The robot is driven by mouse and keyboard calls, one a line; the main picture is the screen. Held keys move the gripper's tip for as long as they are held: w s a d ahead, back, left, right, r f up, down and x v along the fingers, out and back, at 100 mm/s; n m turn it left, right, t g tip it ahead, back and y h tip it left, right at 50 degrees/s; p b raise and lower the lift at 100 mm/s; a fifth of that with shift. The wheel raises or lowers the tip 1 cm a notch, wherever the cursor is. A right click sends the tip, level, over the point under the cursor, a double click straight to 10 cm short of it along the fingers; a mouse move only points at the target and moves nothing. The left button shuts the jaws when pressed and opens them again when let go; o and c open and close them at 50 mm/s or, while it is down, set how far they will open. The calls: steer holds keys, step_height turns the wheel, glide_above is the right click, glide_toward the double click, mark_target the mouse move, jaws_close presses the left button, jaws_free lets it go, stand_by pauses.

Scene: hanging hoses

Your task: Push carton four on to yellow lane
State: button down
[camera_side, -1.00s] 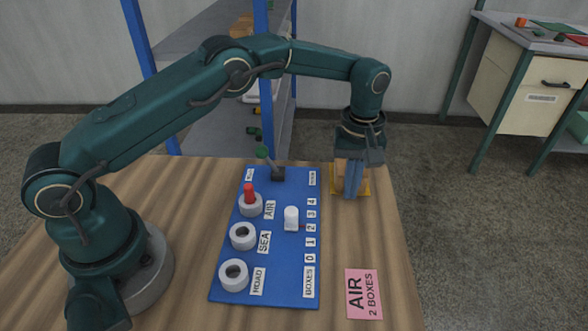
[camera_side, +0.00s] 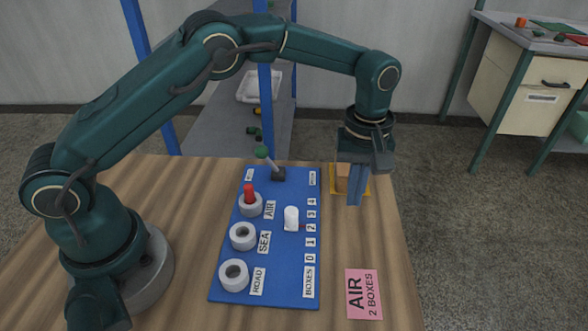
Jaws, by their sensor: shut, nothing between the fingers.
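A small brown carton (camera_side: 341,177) stands at the right rear of the wooden table, on or over a yellow patch (camera_side: 366,191) that shows at its edges. I cannot read a number on the carton. My gripper (camera_side: 354,203) is shut and empty, pointing down in front of the carton and hiding much of it. I cannot tell whether the fingers touch the carton.
A blue board (camera_side: 270,240) left of my gripper carries a red peg (camera_side: 249,193) in the AIR ring, a white slider (camera_side: 291,217) near 2, and a green-knobbed lever (camera_side: 265,155). A pink card (camera_side: 364,294) reads "AIR 2 BOXES". The table between card and carton is clear.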

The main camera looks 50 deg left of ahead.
steer(key=s+a+r+t, duration=0.1)
steer(key=a+r+t, duration=0.15)
steer(key=r, duration=1.35)
steer(key=s+a+r+t, duration=0.1)
steer(key=s+a+r, duration=0.4)
steer(key=s+r, duration=0.1)
steer(key=s+a+f+m+t, duration=0.2)
steer(key=s+a+f+m, duration=0.1)
steer(key=s+f+m, duration=0.6)
steer(key=s, duration=0.4)
